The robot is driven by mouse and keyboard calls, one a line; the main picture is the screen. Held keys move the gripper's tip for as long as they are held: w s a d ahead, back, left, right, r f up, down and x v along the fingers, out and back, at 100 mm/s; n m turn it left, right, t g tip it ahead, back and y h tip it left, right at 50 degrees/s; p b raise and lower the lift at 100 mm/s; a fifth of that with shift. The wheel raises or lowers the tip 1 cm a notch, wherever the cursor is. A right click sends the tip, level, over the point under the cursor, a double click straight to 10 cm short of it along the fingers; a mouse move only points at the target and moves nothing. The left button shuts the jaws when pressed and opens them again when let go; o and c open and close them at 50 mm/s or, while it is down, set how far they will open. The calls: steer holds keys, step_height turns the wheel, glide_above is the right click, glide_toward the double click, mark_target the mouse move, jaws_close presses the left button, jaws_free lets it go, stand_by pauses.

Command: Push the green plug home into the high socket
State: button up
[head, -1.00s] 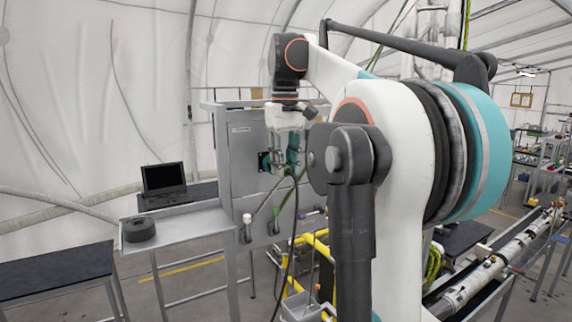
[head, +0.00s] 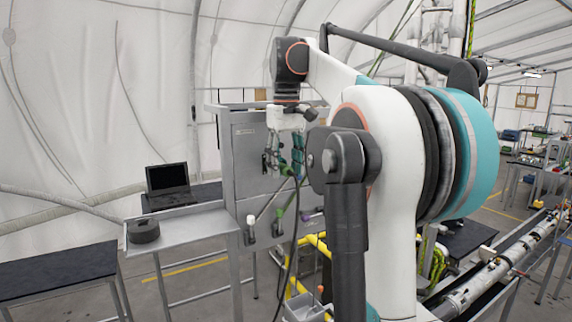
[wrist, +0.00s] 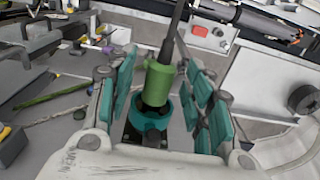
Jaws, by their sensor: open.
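The green plug (wrist: 162,85) sits between my finger pads in the wrist view, its black cable running up from it. Its dark front end meets the teal ring of a socket (wrist: 150,114); part of that dark end shows between green body and ring. I cannot tell how deep it sits. My gripper (wrist: 160,98) is open, with teal pads on both sides and clear of the plug. In the head view my gripper (head: 284,156) is in front of the grey cabinet (head: 245,150); the plug there is small and partly hidden.
A white-ended plug (head: 250,222) and a purple one (head: 305,215) are low on the cabinet front. A shelf (head: 190,222) at the left holds a black coil (head: 142,231); a laptop (head: 168,180) is behind. The cable hangs below my gripper.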

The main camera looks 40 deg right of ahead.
steer(key=shift+r, duration=0.1)
step_height(320, 180, up, 12)
stand_by(0.6)
